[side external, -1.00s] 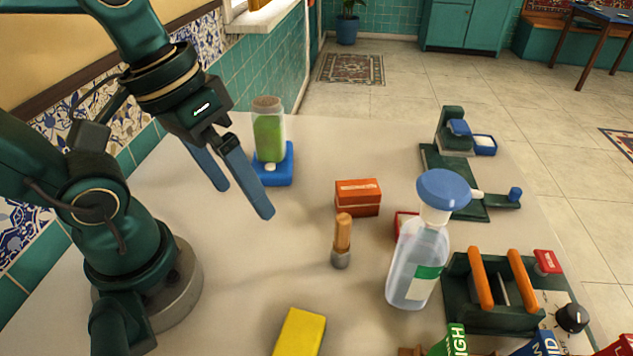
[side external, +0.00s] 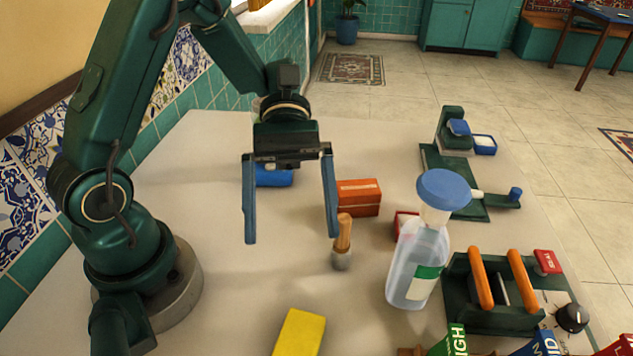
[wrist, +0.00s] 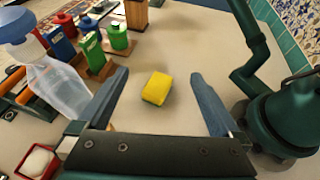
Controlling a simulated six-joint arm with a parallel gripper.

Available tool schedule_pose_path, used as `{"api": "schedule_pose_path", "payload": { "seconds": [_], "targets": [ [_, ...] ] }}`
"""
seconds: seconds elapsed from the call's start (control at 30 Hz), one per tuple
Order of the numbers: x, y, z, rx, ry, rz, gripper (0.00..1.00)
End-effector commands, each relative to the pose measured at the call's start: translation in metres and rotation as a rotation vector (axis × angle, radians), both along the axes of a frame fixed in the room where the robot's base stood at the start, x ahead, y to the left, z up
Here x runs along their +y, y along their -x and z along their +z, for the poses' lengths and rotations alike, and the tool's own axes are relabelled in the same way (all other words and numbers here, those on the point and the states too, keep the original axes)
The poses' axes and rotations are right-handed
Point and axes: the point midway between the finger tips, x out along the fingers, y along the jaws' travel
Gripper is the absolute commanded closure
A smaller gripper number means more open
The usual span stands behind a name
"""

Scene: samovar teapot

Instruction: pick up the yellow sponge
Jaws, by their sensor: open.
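The yellow sponge (side external: 300,333) lies flat on the table at the bottom of the side view, partly cut off by the frame edge. In the wrist view the sponge (wrist: 157,87) shows whole, with a green underside, between and beyond the two fingers. My gripper (side external: 291,238) is open and empty, its blue fingers pointing down above the table. It is farther back than the sponge and apart from it. The gripper (wrist: 158,88) also shows wide open in the wrist view.
A wooden-handled brush (side external: 342,243) stands near my right finger, with an orange box (side external: 358,198) behind it. The table left of the sponge is clear.

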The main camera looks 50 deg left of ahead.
Motion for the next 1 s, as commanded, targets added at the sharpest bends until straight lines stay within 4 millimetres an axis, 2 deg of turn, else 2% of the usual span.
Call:
{"api": "schedule_pose_path", "payload": {
  "seconds": [0.17,0.6,0.87,1.0],
  "targets": [
    [0.001,0.0,-0.015,0.022,0.006,0.01,0.0],
    [0.001,0.001,-0.084,0.02,0.004,0.007,0.0],
    [-0.015,0.011,-0.09,0.015,0.005,0.005,0.0],
    [-0.031,0.021,-0.097,0.02,0.005,0.002,0.0]
  ]
}}
